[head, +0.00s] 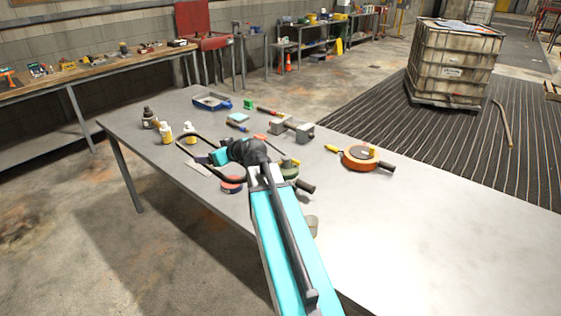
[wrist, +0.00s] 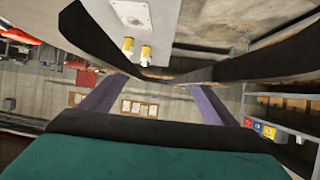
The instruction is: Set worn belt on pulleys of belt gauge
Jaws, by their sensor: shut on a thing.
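The worn belt (head: 184,141) is a black loop at the end of my arm in the head view, spread to the left of and around my gripper (head: 207,160). In the wrist view the belt (wrist: 262,66) passes across the front of my gripper (wrist: 157,82), and its two runs curve up to both sides. My gripper is shut on the belt, held above the table. The exact grip is partly hidden. I cannot pick out the belt gauge or its pulleys for certain; my arm covers part of the table.
The grey table (head: 440,215) has small bottles (head: 166,133), a blue tray (head: 211,101), grey blocks with a handle (head: 304,132) and an orange round tool (head: 360,157). A pale plate (head: 199,168) lies near the gripper. The right front of the table is clear.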

